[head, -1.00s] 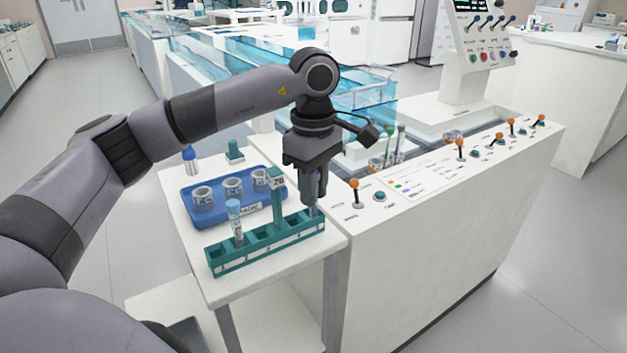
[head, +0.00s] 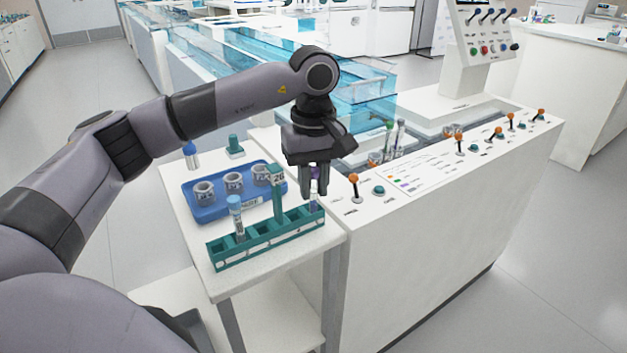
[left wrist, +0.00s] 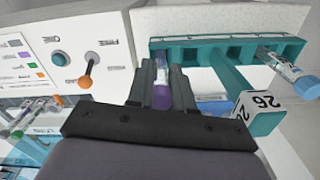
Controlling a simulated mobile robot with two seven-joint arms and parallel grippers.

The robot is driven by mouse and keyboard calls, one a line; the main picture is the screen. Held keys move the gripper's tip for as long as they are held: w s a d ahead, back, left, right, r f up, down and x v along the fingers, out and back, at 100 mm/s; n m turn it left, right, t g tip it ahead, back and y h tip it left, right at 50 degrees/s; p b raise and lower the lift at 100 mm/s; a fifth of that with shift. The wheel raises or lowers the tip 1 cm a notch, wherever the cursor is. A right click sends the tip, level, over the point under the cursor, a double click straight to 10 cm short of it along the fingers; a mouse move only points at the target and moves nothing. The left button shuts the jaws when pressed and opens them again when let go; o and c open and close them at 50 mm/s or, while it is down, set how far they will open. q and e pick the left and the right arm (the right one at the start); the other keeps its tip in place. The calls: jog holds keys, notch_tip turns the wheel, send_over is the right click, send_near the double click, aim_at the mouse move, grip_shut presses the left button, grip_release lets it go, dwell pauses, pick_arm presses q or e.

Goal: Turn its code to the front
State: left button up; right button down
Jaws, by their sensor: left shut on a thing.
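My left gripper (head: 317,187) points down over the right end of the green rack (head: 230,258). It is shut on a purple-capped tube (left wrist: 162,92), which shows between the fingers in the left wrist view. The tube stands upright at the rack's last slot; its lower end is hidden by the rack. A white label shows on the tube, but I cannot read its code. A blue-capped tube (head: 236,216) with a printed label stands in a slot near the rack's left end. My right gripper is not in view.
A blue tray (head: 215,212) with several grey ring holders lies behind the rack. A green post with a number sign (left wrist: 262,108) rises from the rack. The white console (head: 430,200) with orange levers stands close on the right.

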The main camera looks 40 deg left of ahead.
pick_arm(q)
jog(key=o, duration=0.8)
jog(key=shift+o, duration=0.2)
notch_tip(320, 180, up, 7)
jog(key=shift+r+p, duration=0.1)
jog(key=shift+p, duration=0.45)
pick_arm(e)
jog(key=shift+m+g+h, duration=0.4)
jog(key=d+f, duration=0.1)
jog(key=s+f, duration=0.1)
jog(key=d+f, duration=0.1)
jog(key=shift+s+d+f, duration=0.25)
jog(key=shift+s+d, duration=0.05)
